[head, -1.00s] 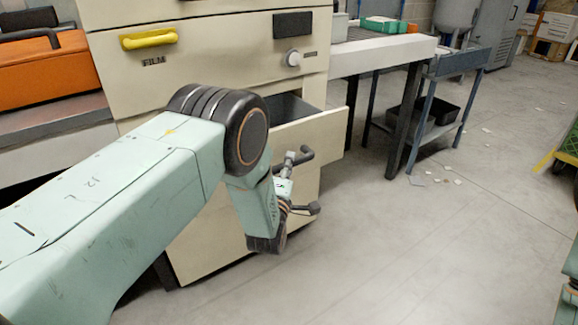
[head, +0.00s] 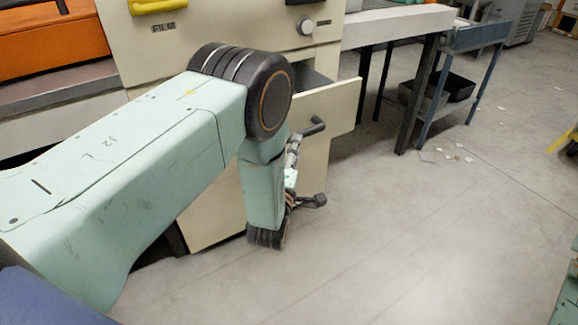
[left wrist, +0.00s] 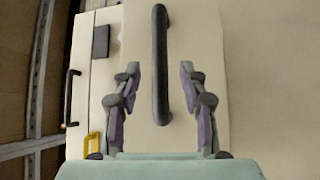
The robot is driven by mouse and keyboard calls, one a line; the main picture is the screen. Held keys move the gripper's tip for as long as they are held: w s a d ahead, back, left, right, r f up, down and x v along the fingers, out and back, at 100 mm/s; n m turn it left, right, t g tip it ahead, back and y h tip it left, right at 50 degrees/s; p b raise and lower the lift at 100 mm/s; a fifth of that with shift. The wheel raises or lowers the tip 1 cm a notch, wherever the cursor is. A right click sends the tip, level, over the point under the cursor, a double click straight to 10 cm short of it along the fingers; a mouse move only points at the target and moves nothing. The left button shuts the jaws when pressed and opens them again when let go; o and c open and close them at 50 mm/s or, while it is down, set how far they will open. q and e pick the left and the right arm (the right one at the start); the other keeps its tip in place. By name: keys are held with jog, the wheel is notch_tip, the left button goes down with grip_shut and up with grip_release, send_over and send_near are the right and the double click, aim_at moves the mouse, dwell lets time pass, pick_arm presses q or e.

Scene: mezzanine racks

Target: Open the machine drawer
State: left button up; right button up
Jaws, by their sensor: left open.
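The cream machine (head: 215,35) has a drawer (head: 340,105) standing partly pulled out, with a gap into its dark inside behind the front. A dark bar handle (left wrist: 161,65) on a cream front lies between the fingers in the left wrist view, ahead of the palm. What looks like its right end (head: 316,126) shows in the head view; my arm hides the rest. My left gripper (head: 302,172) is in front of the drawer, open, with one finger on each side of the bar in its own view (left wrist: 160,90). I cannot tell any contact. My right gripper is not visible.
A yellow handle (head: 158,5) and a dial (head: 305,26) are higher on the machine. An orange case (head: 50,40) lies on a bench at left. A pale table (head: 400,25) and blue stand (head: 470,40) are at right. The floor in front is clear.

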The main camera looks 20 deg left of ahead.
pick_arm(q)
jog(key=s, duration=0.6)
jog(key=shift+d+f, duration=0.35)
jog(key=shift+f, duration=0.05)
jog(key=s+a+f+m+g+h+p, duration=0.1)
jog(key=s+a+f+m+g, duration=0.1)
jog(key=s+f+m+g, duration=1.1)
jog(key=s+r+m+g+h+p, duration=0.1)
jog(key=s+m+g+p, duration=0.3)
jog(key=s, duration=2)
jog(key=shift+s+a+r+g+p, duration=0.3)
jog(key=shift+a+r+g+p, duration=0.25)
jog(key=shift+g, duration=0.55)
